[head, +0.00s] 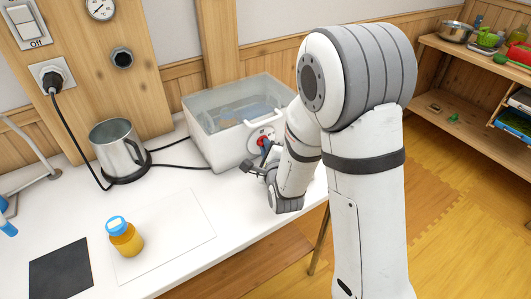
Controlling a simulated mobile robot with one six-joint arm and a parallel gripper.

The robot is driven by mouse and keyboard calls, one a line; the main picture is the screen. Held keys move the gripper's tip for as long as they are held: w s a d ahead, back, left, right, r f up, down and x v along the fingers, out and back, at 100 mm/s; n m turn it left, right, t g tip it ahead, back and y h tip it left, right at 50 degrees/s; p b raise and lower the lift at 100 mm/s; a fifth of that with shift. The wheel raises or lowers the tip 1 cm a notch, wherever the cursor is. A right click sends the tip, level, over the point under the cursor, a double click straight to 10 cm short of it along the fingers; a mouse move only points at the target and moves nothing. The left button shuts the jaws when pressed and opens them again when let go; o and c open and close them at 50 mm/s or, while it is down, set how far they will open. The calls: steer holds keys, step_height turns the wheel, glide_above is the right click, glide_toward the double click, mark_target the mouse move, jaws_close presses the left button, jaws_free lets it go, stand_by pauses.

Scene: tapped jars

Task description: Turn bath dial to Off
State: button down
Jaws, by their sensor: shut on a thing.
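The bath (205,140) is a white box with clear upper walls and water inside, standing at the back of the white table. Its dial (263,141) is red, on a round pale plate on the front face. My gripper (262,152) is at the dial and shut on it. My wrist and fingers hide part of the dial, and its pointer and markings are too small to read.
A metal kettle (118,150) stands left of the bath with black cables beside it. A jar with yellow content and a blue lid (125,237) stands on a pale mat (185,235). A dark square (60,270) lies front left. Shelves (460,95) stand at the right.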

steer(key=c, duration=1.5)
jaws_free()
steer(key=shift+s, duration=0.15)
steer(key=shift+f+b+v, duration=0.2)
steer(key=shift+b+v, duration=0.55)
steer(key=shift+v, duration=0.45)
steer(key=b, duration=0.3)
steer(key=shift+s+r+b, duration=0.1)
steer(key=shift+s+b, duration=0.15)
steer(key=shift+b, duration=0.15)
steer(key=b+v, duration=0.2)
steer(key=b, duration=0.4)
steer(key=shift+d, duration=0.1)
steer(key=b+v, duration=0.2)
steer(key=b, duration=0.1)
steer(key=shift+b, duration=0.4)
steer(key=shift+s+r+b, duration=0.15)
steer(key=shift+s+b, duration=0.15)
steer(key=shift+b, duration=0.1)
